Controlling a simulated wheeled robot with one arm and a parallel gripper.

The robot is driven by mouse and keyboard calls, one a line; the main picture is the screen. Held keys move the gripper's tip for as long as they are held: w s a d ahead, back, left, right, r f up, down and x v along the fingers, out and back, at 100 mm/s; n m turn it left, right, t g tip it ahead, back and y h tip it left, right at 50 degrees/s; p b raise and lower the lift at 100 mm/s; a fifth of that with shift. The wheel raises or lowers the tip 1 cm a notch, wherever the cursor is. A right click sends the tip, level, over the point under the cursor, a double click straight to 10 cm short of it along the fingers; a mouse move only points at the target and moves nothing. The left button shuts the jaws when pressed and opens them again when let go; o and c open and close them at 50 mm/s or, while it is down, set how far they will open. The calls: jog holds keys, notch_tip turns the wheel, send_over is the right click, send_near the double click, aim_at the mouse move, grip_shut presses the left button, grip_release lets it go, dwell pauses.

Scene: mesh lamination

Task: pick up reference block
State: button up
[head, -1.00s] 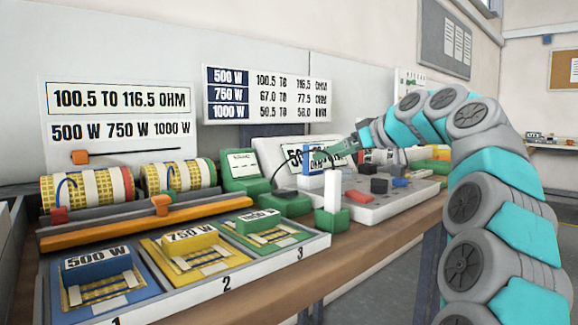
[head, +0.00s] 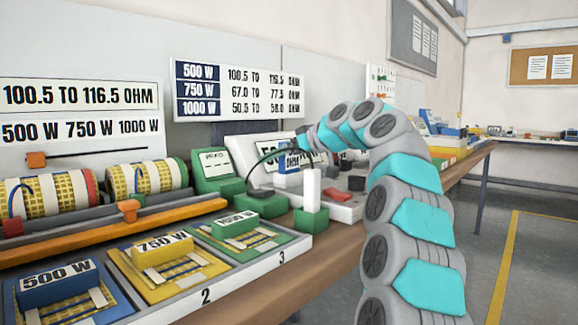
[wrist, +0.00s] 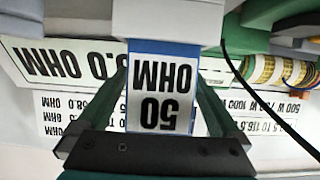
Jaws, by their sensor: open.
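The reference block is blue with a white label reading 50 OHM. In the wrist view the block (wrist: 160,100) appears upside down between the two dark green fingers of my gripper (wrist: 164,78). The fingers are open, one on each side of it, with small gaps visible. In the head view the block (head: 289,157) stands on the bench's far part, in front of a white sign. My gripper (head: 305,142) is at the block there, small and partly hidden by my own arm.
A white post in a green base (head: 311,217) stands in front of the block. A green meter (head: 213,170) with a dark cable is left of it. A tray with three wattage compartments (head: 205,298) fills the bench front. A board with red and dark pieces (head: 345,207) lies right.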

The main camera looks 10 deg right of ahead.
jog(key=c, duration=1.5)
grip_shut()
jog(key=shift+r, duration=0.15)
